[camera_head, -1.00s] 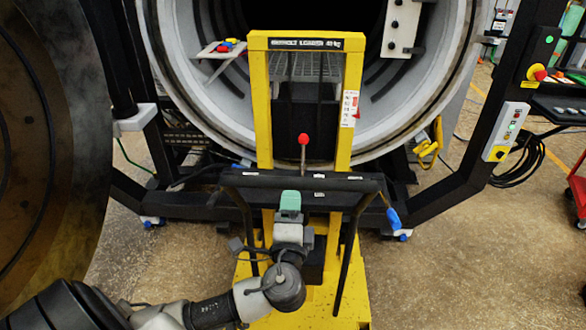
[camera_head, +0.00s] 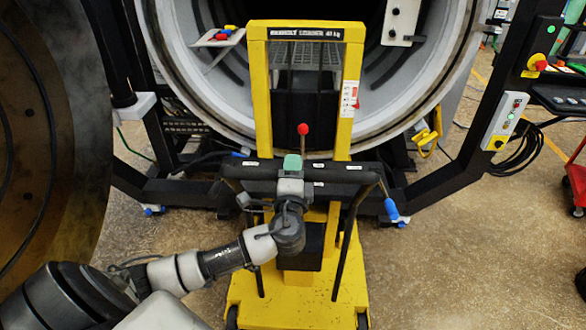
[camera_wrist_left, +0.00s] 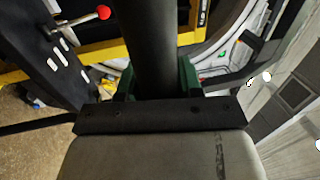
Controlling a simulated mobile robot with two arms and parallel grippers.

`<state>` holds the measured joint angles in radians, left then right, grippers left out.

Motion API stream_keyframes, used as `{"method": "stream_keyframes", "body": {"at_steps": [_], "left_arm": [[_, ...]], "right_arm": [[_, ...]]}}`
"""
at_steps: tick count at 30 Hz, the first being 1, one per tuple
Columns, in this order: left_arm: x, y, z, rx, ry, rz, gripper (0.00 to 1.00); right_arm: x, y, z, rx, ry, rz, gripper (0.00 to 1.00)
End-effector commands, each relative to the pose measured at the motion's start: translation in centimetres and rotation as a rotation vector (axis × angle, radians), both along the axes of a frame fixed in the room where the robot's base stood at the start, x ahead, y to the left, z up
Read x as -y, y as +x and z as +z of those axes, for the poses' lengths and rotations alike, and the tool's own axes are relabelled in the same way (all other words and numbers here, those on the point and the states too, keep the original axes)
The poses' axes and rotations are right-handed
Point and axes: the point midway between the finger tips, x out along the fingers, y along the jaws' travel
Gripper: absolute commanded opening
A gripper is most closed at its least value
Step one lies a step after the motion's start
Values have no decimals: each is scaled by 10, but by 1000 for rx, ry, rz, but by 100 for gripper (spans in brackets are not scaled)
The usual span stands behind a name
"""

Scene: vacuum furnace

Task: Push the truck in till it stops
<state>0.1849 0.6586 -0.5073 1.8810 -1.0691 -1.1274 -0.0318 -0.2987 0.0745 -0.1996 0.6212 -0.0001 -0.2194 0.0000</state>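The yellow truck (camera_head: 258,100) stands upright in front of the open round mouth of the furnace (camera_head: 200,110). Its mast overlaps the lower rim of the mouth. A gap between its base and the furnace cannot be judged. The black handle bar (camera_head: 340,172) crosses the truck's near side, with a red-knobbed lever (camera_head: 303,130) above it. My left gripper (camera_head: 291,168) is at the middle of this bar. In the left wrist view its green fingers (camera_wrist_left: 158,82) lie on either side of the black bar (camera_wrist_left: 145,40), which fills the gap between them. My right gripper is out of view.
A black furnace frame (camera_head: 455,178) stands on both sides of the truck. A large round door (camera_head: 50,130) is swung open at the left. A control box (camera_head: 505,120) is on the right frame, with a red cart (camera_head: 577,180) beyond.

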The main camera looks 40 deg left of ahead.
Motion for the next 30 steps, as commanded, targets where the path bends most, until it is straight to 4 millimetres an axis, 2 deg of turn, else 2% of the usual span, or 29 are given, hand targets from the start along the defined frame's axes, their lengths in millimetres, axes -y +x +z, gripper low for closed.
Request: {"method": "stream_keyframes", "body": {"at_steps": [1, 6, 7, 13, 16, 21, 24, 30], "left_arm": [[0, 0, 0, 0, 0, 0, 28], [0, 0, 0, 0, 0, 0, 2], [0, 0, 0, -1, -1, 0, 0], [-4, 7, -2, 1, 0, 1, 0], [-15, 24, -5, 4, -1, 5, 0], [-28, 43, 0, 7, 2, 7, 0], [-41, 64, -3, 5, 3, 8, 0], [-55, 87, 1, 4, 3, 6, 0]], "right_arm": [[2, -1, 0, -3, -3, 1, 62], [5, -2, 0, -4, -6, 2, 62], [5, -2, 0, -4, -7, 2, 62], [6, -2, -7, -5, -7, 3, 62], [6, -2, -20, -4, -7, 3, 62], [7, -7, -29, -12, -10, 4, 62], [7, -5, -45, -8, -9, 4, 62], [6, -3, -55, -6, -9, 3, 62]]}}
